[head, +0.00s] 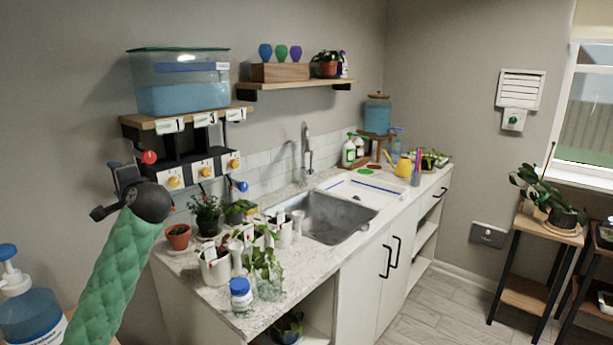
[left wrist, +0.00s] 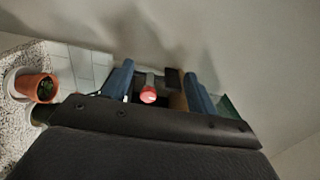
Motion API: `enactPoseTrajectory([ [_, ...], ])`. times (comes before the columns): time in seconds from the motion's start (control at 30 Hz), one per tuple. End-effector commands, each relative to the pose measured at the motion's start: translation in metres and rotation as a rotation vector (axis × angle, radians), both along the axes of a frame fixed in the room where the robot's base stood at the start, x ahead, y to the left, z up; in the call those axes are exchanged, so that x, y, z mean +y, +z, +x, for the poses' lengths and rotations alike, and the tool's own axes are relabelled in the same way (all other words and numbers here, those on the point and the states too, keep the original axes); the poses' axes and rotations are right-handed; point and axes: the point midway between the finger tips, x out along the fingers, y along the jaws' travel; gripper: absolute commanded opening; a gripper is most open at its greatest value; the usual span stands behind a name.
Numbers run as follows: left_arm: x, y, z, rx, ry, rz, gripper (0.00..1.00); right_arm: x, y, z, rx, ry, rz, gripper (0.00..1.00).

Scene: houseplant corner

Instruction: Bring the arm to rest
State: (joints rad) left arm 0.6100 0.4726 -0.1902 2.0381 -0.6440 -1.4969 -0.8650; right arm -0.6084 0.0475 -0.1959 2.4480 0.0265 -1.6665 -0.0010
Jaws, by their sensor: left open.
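My left arm, in a green quilted sleeve, reaches up from the lower left of the head view. Its gripper (head: 106,190) is raised in front of the wall unit at the left. In the left wrist view my left gripper (left wrist: 158,88) shows two blue fingers spread apart with nothing held. A red knob (left wrist: 148,96) appears between the fingers, beyond them. The red knob also shows in the head view (head: 149,157), just above the gripper. I cannot tell how far the gripper is from it. My right gripper is in neither view.
A wall unit with numbered cards and yellow knobs (head: 173,182) carries a clear water tank (head: 180,88). The counter (head: 215,296) below holds several potted plants, including a terracotta pot (head: 178,238), and a sink (head: 325,218). A blue pump bottle (head: 30,312) stands at lower left.

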Motion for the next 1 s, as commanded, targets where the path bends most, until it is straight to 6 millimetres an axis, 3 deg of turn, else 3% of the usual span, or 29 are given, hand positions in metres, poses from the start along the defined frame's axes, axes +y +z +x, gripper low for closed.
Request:
enactPoseTrajectory([
  [0.67,-0.001,-0.006,0.001,-0.139,-0.003,-0.163,0.58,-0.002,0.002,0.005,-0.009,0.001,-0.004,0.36],
  [0.87,-0.012,-0.010,-0.001,-0.224,-0.041,-0.311,0.58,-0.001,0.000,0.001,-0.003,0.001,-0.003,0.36],
  [1.0,-0.029,-0.010,-0.008,-0.295,-0.093,-0.456,0.58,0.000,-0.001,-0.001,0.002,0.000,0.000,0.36],
])
